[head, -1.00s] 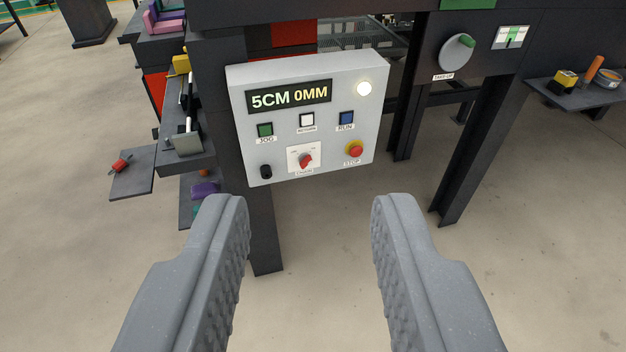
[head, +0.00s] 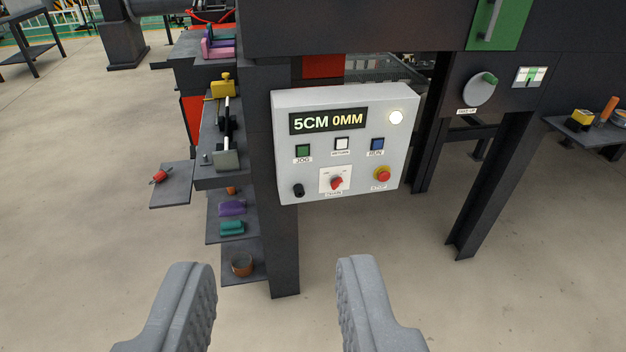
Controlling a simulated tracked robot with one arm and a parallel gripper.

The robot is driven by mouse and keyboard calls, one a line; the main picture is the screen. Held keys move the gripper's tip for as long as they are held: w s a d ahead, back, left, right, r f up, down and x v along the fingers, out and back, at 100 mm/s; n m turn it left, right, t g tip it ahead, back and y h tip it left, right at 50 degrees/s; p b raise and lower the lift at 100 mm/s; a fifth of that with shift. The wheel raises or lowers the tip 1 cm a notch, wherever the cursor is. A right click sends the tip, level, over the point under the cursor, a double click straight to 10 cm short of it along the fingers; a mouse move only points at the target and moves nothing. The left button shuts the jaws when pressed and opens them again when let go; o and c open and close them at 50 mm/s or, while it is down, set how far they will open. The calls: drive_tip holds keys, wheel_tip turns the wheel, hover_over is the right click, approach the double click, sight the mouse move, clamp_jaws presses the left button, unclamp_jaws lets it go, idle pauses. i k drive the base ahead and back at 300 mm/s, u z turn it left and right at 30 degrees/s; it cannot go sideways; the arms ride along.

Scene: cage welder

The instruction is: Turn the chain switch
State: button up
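The chain switch (head: 337,183) is a small red knob on a white plate, low in the middle of the grey control box (head: 288,148). A label under it reads CHAIN. My gripper (head: 276,265) is open and empty, its two grey fingers at the bottom of the head view. It shows below the box in the picture and is apart from the switch. Nothing hides the switch.
The red stop button (head: 382,174) sits right of the switch and a black knob (head: 298,190) left of it. Jog, return and run buttons are above. A dark post (head: 283,250) stands below the box. Shelves with tools are at the left. The floor in front is clear.

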sight(335, 181)
drive_tip(key=u, duration=0.1)
drive_tip(key=i, duration=0.85)
drive_tip(key=z, duration=0.4)
